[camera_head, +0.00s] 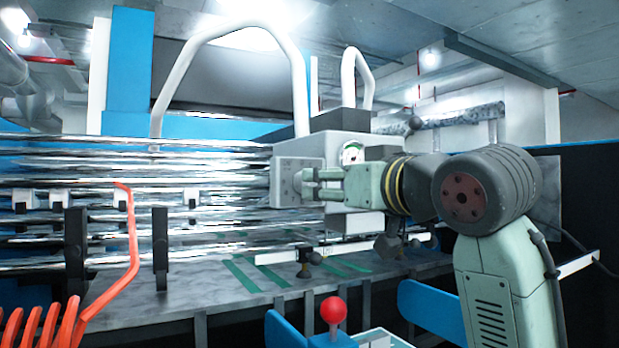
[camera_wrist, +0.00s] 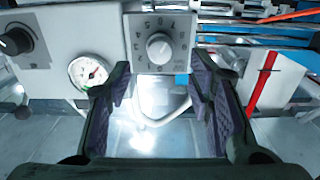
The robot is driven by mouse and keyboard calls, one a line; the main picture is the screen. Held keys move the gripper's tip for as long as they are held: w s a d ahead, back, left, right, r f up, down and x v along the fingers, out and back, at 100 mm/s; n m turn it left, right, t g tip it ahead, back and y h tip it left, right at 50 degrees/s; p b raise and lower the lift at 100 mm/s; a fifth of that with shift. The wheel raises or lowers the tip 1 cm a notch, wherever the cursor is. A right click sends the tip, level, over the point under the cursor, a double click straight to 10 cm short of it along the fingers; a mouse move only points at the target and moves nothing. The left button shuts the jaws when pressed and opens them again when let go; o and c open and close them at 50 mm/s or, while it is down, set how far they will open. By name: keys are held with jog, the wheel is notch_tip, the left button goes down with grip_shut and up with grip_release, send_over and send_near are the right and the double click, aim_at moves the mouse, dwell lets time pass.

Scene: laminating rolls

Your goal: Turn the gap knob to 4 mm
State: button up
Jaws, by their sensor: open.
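A light round knob (camera_wrist: 160,47) sits on a grey plate with a ring of numerals (camera_wrist: 136,55) in the wrist view. I take it for the gap knob; its pointer mark is too small to read. My gripper (camera_wrist: 159,72) is open, with one dark padded finger on each side of the picture just below the plate. The knob lies beyond and between the fingertips, and nothing is held. In the head view my gripper (camera_head: 310,185) is at the grey control box (camera_head: 290,165), and the knob cannot be made out there.
A round gauge (camera_wrist: 88,72) and a black knob (camera_wrist: 15,41) are left of the plate in the wrist view. A red strip (camera_wrist: 264,83) is at the right. In the head view, shiny rolls (camera_head: 150,165), an orange hose (camera_head: 131,240) and a red ball-topped lever (camera_head: 333,311) surround the bench.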

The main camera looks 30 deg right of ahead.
aim_at(309, 184)
jog(key=w+p, duration=0.1)
jog(key=w, duration=0.5)
jog(key=shift+w+d, duration=0.15)
grip_shut()
dwell(0.4)
